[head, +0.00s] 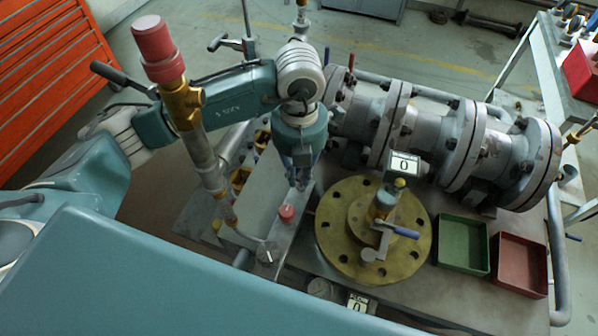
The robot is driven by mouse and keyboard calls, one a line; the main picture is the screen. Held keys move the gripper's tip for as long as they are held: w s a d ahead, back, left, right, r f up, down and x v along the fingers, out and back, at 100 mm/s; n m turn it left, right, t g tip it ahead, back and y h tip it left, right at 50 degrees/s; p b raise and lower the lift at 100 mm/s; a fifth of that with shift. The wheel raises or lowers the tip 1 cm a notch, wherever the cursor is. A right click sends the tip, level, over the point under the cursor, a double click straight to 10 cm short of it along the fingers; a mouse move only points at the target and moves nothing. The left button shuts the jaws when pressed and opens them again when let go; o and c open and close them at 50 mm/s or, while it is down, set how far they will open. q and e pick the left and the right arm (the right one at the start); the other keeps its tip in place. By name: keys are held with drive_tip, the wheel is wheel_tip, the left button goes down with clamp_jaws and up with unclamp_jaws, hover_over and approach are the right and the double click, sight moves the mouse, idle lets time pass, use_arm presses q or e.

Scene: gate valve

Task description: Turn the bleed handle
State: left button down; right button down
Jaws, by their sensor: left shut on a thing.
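My left gripper (301,181) points down over a grey metal block near the middle of the head view. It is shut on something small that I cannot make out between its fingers. A red knob (287,212) sits just below and left of the fingertips. A small valve with a blue lever handle (397,230) stands on a brass round flange (333,243), to the right of the gripper and apart from it. I cannot tell for certain which part is the bleed handle. My right gripper is not in view.
A grey flanged pipe body (436,134) lies behind the brass flange. A green tray (464,243) and a red tray (521,262) sit at the right. A pipe with a red cap (152,38) rises at the left beside my left arm. A display (404,164) reads 0.

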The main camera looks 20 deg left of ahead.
use_arm(q)
drive_tip(key=shift+w+r, duration=0.1)
drive_tip(key=c, duration=1.7)
unclamp_jaws()
wheel_tip(320, 180, up, 12)
drive_tip(key=shift+f, duration=0.1)
